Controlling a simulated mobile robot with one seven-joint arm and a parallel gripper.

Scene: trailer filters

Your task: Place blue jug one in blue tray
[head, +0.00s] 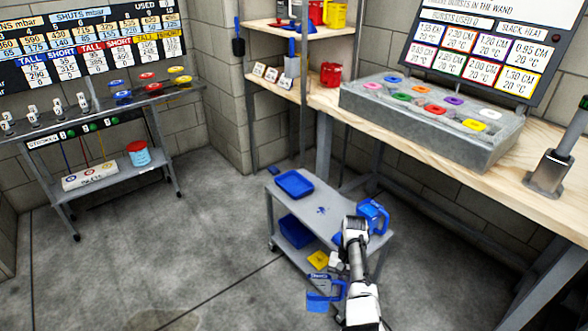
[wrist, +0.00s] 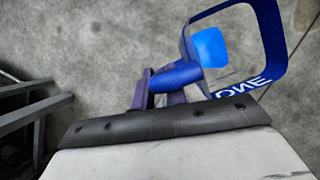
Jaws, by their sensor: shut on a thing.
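Blue jug one (wrist: 262,45), with "ONE" lettered on its side, is seen in the wrist view with its blue handle (wrist: 180,76) between the fingers. My gripper (wrist: 155,90) is shut on that handle. In the head view the held jug (head: 322,300) hangs low in front of the cart, apart from its top. The finger contact is too small to see there. A blue tray (head: 294,183) lies on the far left end of the cart top and looks empty. Another blue tray or bin (head: 296,231) is on the lower shelf.
Another blue jug (head: 373,216) stands on the right end of the grey cart (head: 318,204), close to my arm. A yellow item (head: 318,259) is low on the cart. A wooden bench (head: 410,146) stands behind. Open floor (head: 200,245) lies left of the cart.

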